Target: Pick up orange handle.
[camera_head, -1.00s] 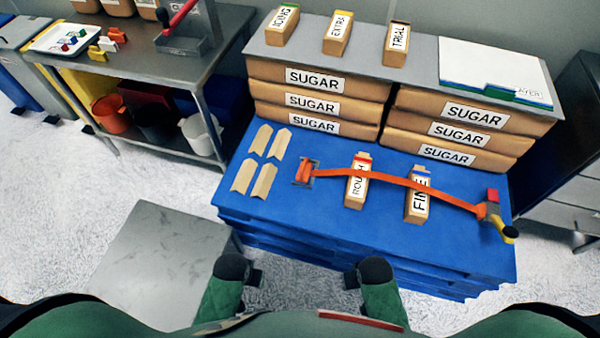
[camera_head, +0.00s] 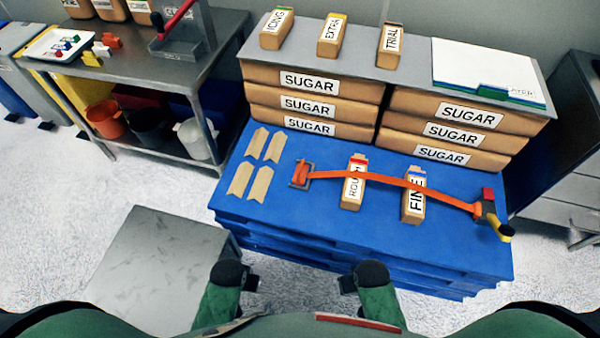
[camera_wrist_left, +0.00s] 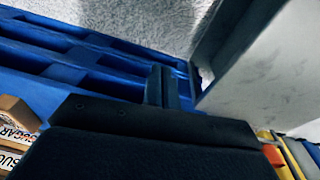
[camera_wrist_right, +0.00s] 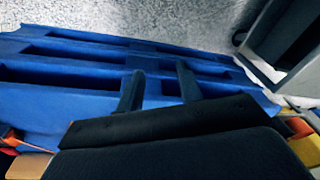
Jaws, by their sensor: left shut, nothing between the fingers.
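Small orange pieces (camera_head: 111,40) lie on the grey bench at the upper left; one of them may be the orange handle, but they are too small to tell. An orange strap (camera_head: 390,180) with an orange-wound buckle (camera_head: 301,173) at its left end also lies on the blue pallet. My left gripper (camera_head: 253,281) is low in the head view, in front of the pallet; its fingers are together and empty in the left wrist view (camera_wrist_left: 162,88). My right gripper (camera_head: 347,284) is also in front of the pallet, its fingers apart and empty in the right wrist view (camera_wrist_right: 160,88). Both are far from the bench pieces.
The blue pallet (camera_head: 290,215) carries sugar bags (camera_head: 310,103), ROUGH (camera_head: 353,188) and FINE (camera_head: 414,202) bags. A grey metal box (camera_head: 160,265) stands left of my arms. The bench (camera_head: 205,55) holds a white tray (camera_head: 45,52) and a red-handled sifter (camera_head: 175,47). Speckled floor lies between.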

